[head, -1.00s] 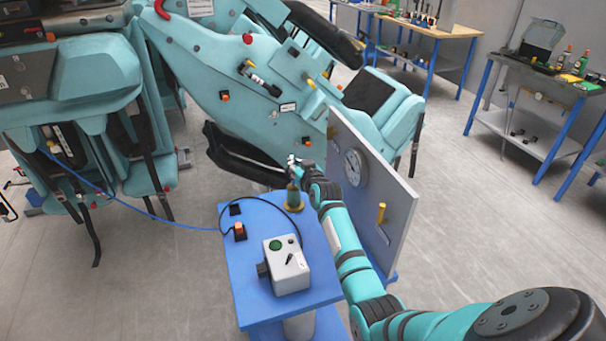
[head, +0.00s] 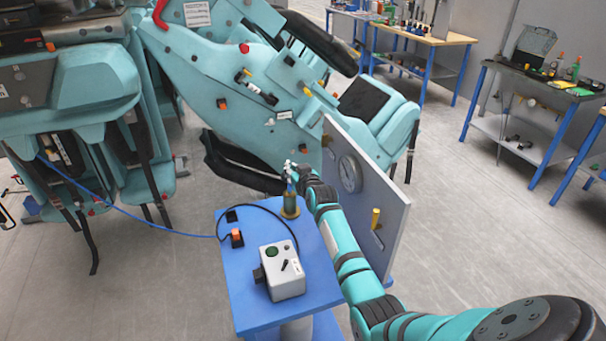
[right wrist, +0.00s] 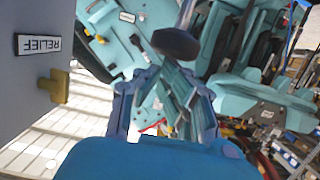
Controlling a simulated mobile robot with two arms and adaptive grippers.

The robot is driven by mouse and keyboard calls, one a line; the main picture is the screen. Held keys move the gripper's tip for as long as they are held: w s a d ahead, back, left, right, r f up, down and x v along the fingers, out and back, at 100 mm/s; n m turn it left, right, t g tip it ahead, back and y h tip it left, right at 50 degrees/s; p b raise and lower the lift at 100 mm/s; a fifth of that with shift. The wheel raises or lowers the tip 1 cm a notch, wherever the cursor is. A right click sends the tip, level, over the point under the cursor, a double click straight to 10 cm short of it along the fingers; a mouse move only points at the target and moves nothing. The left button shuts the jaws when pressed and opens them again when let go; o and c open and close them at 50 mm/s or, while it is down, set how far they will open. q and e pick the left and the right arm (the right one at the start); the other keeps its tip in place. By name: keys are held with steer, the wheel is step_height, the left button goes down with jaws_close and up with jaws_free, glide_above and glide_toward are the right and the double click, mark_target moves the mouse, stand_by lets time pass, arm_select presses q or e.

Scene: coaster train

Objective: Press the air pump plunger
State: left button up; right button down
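The air pump (head: 290,207) stands upright at the far right corner of the blue cart top, a small greenish cylinder on a brass-coloured base. In the right wrist view, a dark round knob (right wrist: 176,43) on a thin rod, apparently the plunger's, shows just beyond the fingertips. My right gripper (head: 291,170) is at the top of the pump, and its hand partly hides the plunger in the head view. In the wrist view my right gripper (right wrist: 158,72) has its fingers drawn together, with nothing held. Contact with the knob cannot be told. My left gripper is out of view.
A grey panel (head: 375,215) with a gauge and yellow valve stands close right of my arm. Its RELIEF label (right wrist: 40,44) shows upside down. A grey control box (head: 282,272) and a black hose share the blue cart (head: 238,290). The teal coaster train (head: 200,70) stands behind.

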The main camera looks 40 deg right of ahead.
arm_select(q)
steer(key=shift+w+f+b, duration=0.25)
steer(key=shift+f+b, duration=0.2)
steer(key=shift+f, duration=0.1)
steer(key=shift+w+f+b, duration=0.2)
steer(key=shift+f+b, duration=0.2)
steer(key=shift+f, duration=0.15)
arm_select(e)
steer(key=v, duration=0.9)
steer(key=shift+s+a+f, duration=0.15)
steer(key=shift+s+f, duration=0.05)
steer(key=shift+s, duration=0.15)
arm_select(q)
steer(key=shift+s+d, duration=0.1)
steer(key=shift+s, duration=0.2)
